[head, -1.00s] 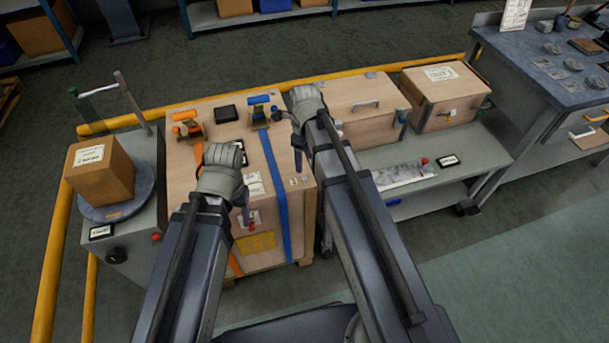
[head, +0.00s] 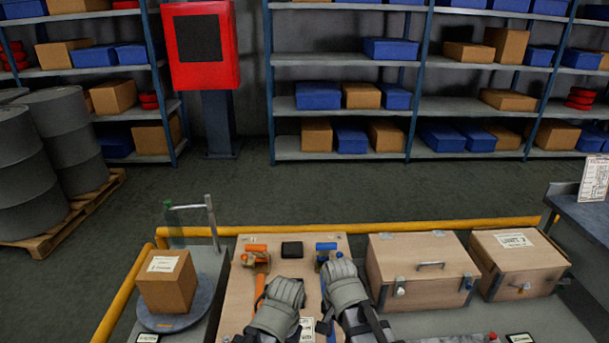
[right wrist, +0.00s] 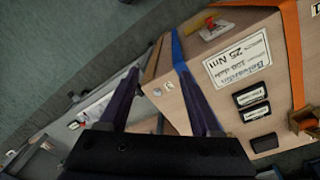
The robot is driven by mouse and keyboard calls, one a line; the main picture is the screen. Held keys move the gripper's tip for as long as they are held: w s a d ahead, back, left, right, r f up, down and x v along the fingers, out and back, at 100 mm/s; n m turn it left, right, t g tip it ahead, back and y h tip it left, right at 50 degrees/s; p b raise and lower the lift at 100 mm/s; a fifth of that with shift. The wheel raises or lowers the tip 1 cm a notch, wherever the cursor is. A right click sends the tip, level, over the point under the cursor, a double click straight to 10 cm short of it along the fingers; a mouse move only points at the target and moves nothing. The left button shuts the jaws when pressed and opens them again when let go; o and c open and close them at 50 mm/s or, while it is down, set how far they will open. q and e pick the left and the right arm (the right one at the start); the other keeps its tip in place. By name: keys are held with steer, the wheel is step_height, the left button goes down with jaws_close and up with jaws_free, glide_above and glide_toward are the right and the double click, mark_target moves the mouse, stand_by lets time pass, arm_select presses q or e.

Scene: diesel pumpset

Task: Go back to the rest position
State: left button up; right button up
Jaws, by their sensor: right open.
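My left arm's grey wrist (head: 277,308) is above the front of the strapped wooden crate (head: 249,293); its fingers are hidden. My right wrist (head: 344,285) is beside it, over the blue strap side. In the right wrist view my right gripper (right wrist: 155,54) has its two dark fingers apart with nothing between them. The crate top carries an orange ratchet (head: 256,258), a blue ratchet (head: 326,252) and a black block (head: 292,249).
A cardboard box (head: 167,281) stands on a round plate (head: 150,324) at left. Two wooden cases, a larger (head: 421,268) and a smaller (head: 517,262), stand at right. A yellow rail (head: 380,227) runs behind. Drums (head: 67,125), a red cabinet (head: 202,46) and shelves (head: 340,103) stand farther back.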

arm_select(q)
step_height(320, 180, up, 3)
steer(key=shift+f+p, duration=0.15)
steer(key=shift+p, duration=0.9)
arm_select(e)
steer(key=s+a+r+n, duration=0.2)
steer(key=s+n, duration=0.3)
steer(key=n, duration=0.6)
steer(key=shift+s+a+r, duration=0.2)
steer(key=shift+a+r, duration=0.2)
arm_select(q)
steer(key=shift+c, duration=0.4)
